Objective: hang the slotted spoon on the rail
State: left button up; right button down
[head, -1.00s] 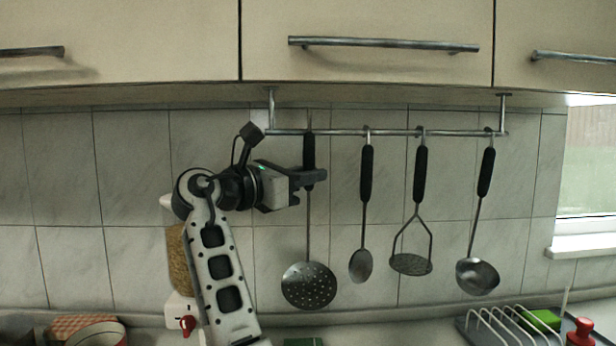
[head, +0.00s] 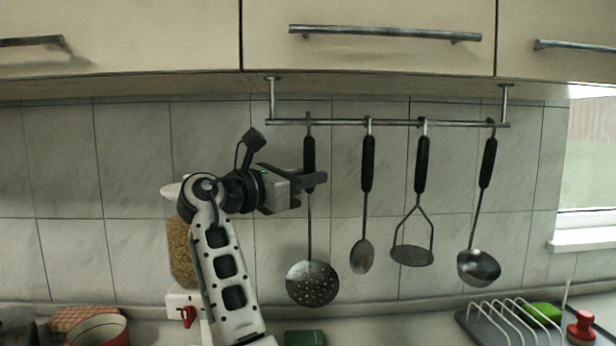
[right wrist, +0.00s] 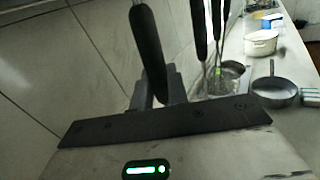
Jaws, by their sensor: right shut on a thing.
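The slotted spoon (head: 312,284) has a black handle and a round perforated bowl. It hangs straight down at the left part of the metal rail (head: 395,123), its top end at the rail. Whether its hook bears on the rail is too small to tell. My right gripper (head: 312,181) is shut on its black handle, reaching in from the left. In the right wrist view the handle (right wrist: 147,45) stands between the fingers. My left gripper is not in view.
A plain spoon (head: 362,256), a masher (head: 412,255) and a ladle (head: 479,267) hang on the rail to the right. Cabinets (head: 370,75) lie above. A grain jar (head: 180,250) stands behind my arm. A dish rack (head: 500,318) is at the lower right.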

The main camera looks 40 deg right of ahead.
jog(key=c, duration=1.3)
grip_release()
jog(key=w+a+f+b, duration=0.1)
jog(key=a+b, duration=0.2)
jog(key=a, duration=1.3)
jog(key=shift+w, duration=0.3)
